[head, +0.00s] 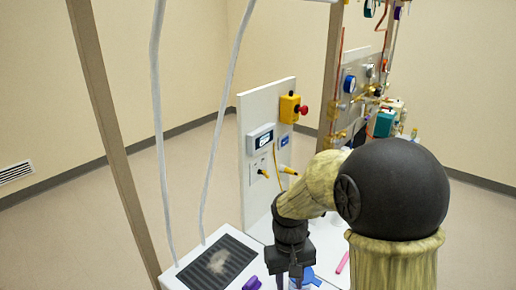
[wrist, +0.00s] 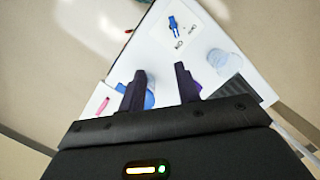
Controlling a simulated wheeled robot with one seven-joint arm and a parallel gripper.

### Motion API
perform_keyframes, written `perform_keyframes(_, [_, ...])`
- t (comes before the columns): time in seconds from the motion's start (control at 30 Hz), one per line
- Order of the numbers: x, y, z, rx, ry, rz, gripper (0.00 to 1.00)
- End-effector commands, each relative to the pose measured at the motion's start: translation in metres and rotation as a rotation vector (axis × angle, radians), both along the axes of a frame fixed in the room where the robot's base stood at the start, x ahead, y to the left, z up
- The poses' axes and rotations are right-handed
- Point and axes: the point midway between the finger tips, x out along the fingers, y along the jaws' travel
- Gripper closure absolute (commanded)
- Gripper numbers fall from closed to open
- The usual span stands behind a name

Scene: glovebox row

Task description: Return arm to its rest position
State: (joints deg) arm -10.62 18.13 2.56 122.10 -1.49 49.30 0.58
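My arm, pale yellow with a black joint, reaches from the right foreground over a white bench in the head view. My gripper (head: 290,275) points down above the bench top (head: 328,262). In the wrist view my gripper (wrist: 161,88) shows two dark fingers spread apart, with no object held between them.
A dark grille (head: 216,262) is on the bench at left. A white panel with a yellow box and red button (head: 291,107) stands behind. A pink item (head: 342,262) lies right of the gripper. Grey hoses hang at left beside a frame post (head: 106,130). Gauges and valves (head: 385,123) are at right.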

Motion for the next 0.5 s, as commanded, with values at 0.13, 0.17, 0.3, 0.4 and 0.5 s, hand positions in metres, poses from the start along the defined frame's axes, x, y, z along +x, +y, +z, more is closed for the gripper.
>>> perform_keyframes(0.13, [-0.024,-0.039,0.006,0.032,-0.173,-0.11,0.67])
perform_keyframes(0.17, [-0.029,-0.045,0.007,0.037,-0.209,-0.131,0.67])
perform_keyframes(0.3, [-0.048,-0.068,0.009,0.048,-0.339,-0.206,0.67])
perform_keyframes(0.4, [-0.055,-0.075,0.009,0.05,-0.387,-0.231,0.67])
perform_keyframes(0.5, [-0.056,-0.077,0.009,0.051,-0.398,-0.236,0.67])
